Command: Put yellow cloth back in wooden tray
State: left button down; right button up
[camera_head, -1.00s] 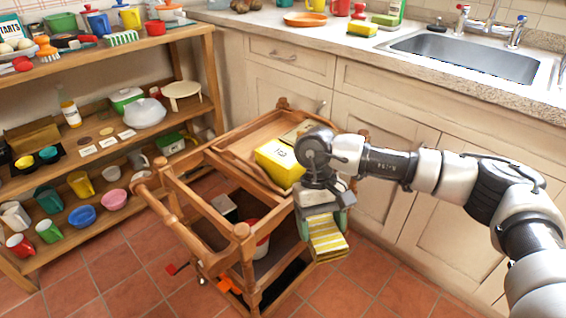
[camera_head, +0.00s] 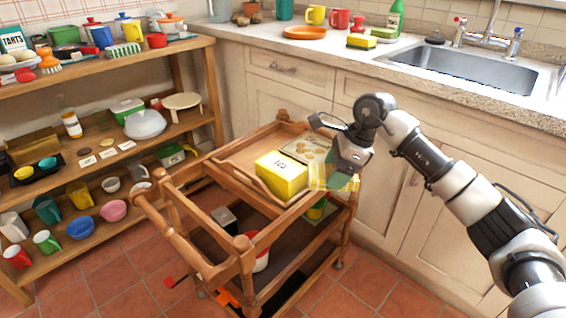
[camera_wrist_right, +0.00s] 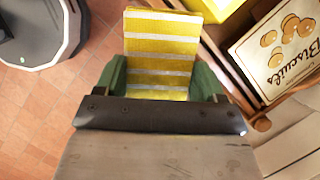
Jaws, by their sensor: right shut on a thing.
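The yellow cloth (camera_wrist_right: 160,65) with white stripes is held between the green fingers of my right gripper (camera_wrist_right: 165,80) in the right wrist view. In the head view the cloth (camera_head: 320,178) shows beside the right gripper (camera_head: 343,182), at the right end of the wooden tray (camera_head: 236,168) on top of the trolley. Whether the cloth touches the tray cannot be told. The tray holds a yellow box (camera_head: 281,177) and a biscuits box (camera_head: 311,150). My left gripper is not in view.
The wooden trolley (camera_head: 245,245) has lower shelves with a few items. A shelf unit (camera_head: 190,122) with dishes stands at the left. Cabinets (camera_head: 288,92) and a counter with a sink (camera_head: 465,62) stand behind and to the right.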

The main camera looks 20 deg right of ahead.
aim_at(257, 158)
jog(key=i+j, duration=0.75)
jog(key=i, duration=0.1)
